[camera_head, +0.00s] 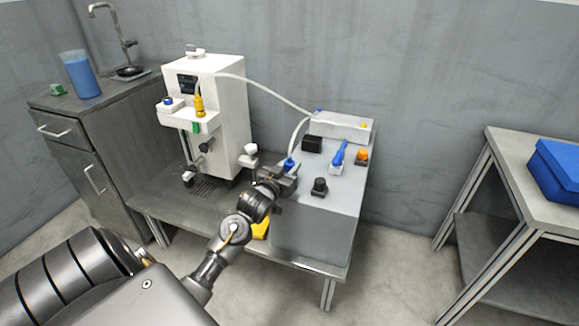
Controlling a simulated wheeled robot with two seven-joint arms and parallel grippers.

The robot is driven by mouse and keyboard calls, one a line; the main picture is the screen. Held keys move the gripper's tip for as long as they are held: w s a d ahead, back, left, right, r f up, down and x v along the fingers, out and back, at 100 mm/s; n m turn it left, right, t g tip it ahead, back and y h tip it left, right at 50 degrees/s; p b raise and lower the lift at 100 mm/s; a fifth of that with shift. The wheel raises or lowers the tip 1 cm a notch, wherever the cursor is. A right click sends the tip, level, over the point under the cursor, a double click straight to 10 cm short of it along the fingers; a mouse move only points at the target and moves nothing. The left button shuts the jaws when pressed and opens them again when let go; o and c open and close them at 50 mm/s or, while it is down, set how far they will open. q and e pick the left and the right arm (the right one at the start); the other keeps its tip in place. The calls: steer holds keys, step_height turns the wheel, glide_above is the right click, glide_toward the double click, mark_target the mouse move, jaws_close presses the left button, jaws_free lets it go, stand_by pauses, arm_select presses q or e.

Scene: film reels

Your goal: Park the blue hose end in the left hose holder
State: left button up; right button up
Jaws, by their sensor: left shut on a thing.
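My left gripper (287,172), at the end of the arm coming in from the lower left, is shut on the blue hose end (290,163). It holds the blue end upright above the bench, to the right of the white machine. A pale hose (297,133) runs from the blue end up to the long white box (342,126). A yellow hose end (199,106) sits upright at the front shelf of the white machine (220,95). A blue round part (168,101) is at the left of that shelf. I cannot tell which part is the left hose holder.
The bench (312,232) also carries a black block (312,144), a blue-handled part (339,155), an orange knob (362,156) and a black knob (320,187). A yellow object (261,229) is partly hidden by my arm. A side table (511,176) with a blue box stands right.

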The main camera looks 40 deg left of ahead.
mark_target(287, 171)
arm_select(q)
steer(key=shift+f+b, duration=0.3)
steer(key=shift+f, duration=0.25)
steer(key=o, duration=0.7)
steer(key=shift+s+d+r+p, duration=0.1)
steer(key=shift+s+d+p, duration=0.05)
steer(key=shift+s+p, duration=0.65)
steer(key=shift+s+d+p, duration=0.2)
steer(key=shift+s+p, duration=0.3)
steer(key=shift+s, duration=0.4)
steer(key=shift+s+d+p, duration=0.2)
steer(key=shift+s+p, duration=0.25)
steer(key=shift+s, duration=0.45)
steer(key=s+p, duration=0.1)
steer(key=s, duration=0.2)
steer(key=s+d+p, duration=0.1)
steer(key=s, duration=0.1)
steer(key=shift+s+p, duration=0.3)
steer(key=shift+d, duration=0.1)
